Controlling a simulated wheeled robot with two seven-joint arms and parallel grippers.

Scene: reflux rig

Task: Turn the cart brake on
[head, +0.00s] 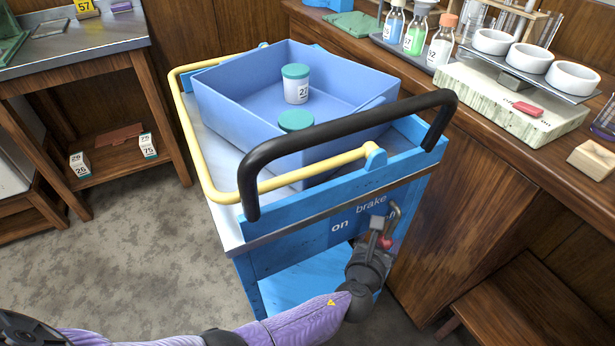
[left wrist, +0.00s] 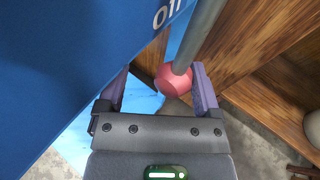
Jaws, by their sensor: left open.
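The blue cart (head: 290,255) stands in the middle of the head view. Its front panel carries a brake label (head: 370,203) with "on" at the left; the lettering at the right is mostly hidden by my gripper. The grey brake lever (head: 395,216) ends in a red knob (head: 386,243), partly covered by my left gripper (head: 378,229). In the left wrist view, the open left gripper (left wrist: 160,70) has the red knob (left wrist: 174,80) between its fingers, closer to the right finger. The grey lever rod (left wrist: 201,35) runs up from it. My right gripper is not in view.
A black push handle (head: 345,128) and a yellow rail (head: 190,140) rise above the cart top. A blue tray (head: 230,100) there holds white jars with green lids. A wooden bench (head: 480,190) stands close on the right. Floor (head: 170,250) is clear to the left.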

